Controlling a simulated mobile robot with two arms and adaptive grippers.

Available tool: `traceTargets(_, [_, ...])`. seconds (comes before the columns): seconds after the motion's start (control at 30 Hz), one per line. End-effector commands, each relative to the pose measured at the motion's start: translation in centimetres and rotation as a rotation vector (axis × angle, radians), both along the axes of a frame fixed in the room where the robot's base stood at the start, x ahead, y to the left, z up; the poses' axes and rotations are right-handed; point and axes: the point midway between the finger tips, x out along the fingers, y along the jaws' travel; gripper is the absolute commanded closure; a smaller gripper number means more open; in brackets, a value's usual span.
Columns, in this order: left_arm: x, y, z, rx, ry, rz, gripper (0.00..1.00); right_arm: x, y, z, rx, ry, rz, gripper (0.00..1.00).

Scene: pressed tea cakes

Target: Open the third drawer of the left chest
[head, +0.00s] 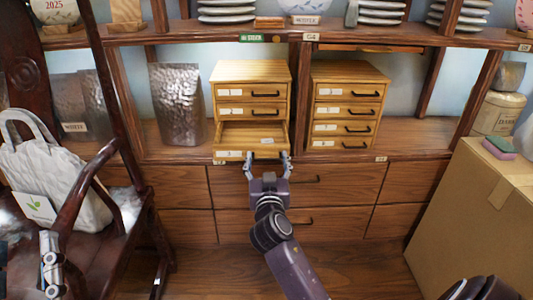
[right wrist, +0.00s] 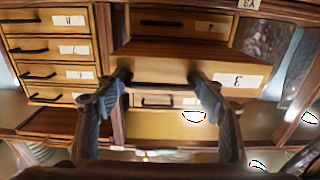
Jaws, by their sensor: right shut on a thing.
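The left chest (head: 251,73) is a small light-wood cabinet on the shelf, with labelled drawers and dark bar handles. Its third drawer (head: 229,155) is pulled out, and its inside shows from above with a small pale thing in it. In the right wrist view the drawer front (right wrist: 236,80) carries a label with an upside-down 3. My right gripper (head: 268,160) is at this front, shut on its dark handle (right wrist: 160,85). The top two drawers are shut. Silvery parts at the lower left look like my left gripper (head: 50,262); its jaws are unclear.
A similar chest (head: 349,75) stands to the right, its drawers shut. A textured silver bag (head: 178,105) stands left. A dark wooden chair with a white tote bag (head: 55,170) is at left. A cardboard box (head: 480,225) stands at right. The floor between is clear.

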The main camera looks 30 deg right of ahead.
Motion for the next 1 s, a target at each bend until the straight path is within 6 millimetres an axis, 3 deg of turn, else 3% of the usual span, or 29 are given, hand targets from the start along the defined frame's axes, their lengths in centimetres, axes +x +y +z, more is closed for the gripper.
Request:
traceTargets(0.13, [0.1, 0.0, -0.1, 0.002, 0.008, 0.0, 0.6, -0.9, 0.1, -0.1, -0.002, 0.003, -0.008, 0.8])
traceTargets(0.53, [0.2, 0.0, -0.2, 0.003, 0.013, 0.0, 0.6, -1.1, 0.2, 0.0, -0.004, 0.003, -0.009, 0.8])
traceTargets(0.57, [0.2, 0.0, -0.2, 0.004, 0.011, 0.0, 0.6, -1.1, 0.2, 0.0, -0.004, 0.003, -0.009, 0.33])
traceTargets(0.6, [0.2, 0.0, -0.2, 0.004, 0.011, 0.0, 0.6, -1.0, 0.2, 0.0, -0.004, 0.003, -0.009, 0.29])
traceTargets(1.0, [0.1, 0.0, 0.0, 0.002, 0.005, 0.001, 0.6, -1.7, 0.9, -0.2, 0.001, 0.003, -0.003, 0.28])
